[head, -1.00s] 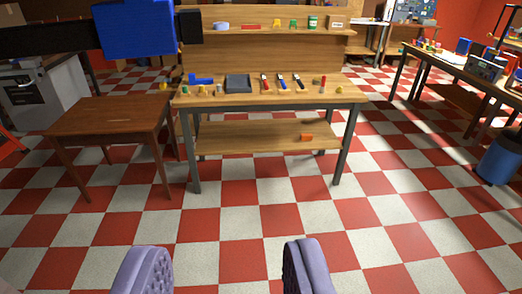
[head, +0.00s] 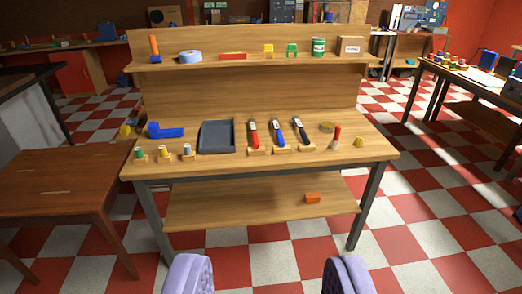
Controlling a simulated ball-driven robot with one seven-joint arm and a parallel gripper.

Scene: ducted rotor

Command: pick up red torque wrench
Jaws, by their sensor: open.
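The red torque wrench (head: 253,133) stands in a small wooden holder on the workbench top, left of a blue one (head: 278,133) and a black one (head: 300,131). All three lean in a row to the right of a dark grey tray. My gripper (head: 268,276) is open and empty at the bottom of the view, its two lilac fingers wide apart. It is well short of the workbench (head: 225,165), with floor between them.
The bench top also holds a grey tray (head: 217,138), a blue angled part (head: 166,130) and small pegs in holders. An orange block (head: 313,198) lies on the lower shelf. A brown table (head: 58,172) stands close at left. Checkered floor is clear at right.

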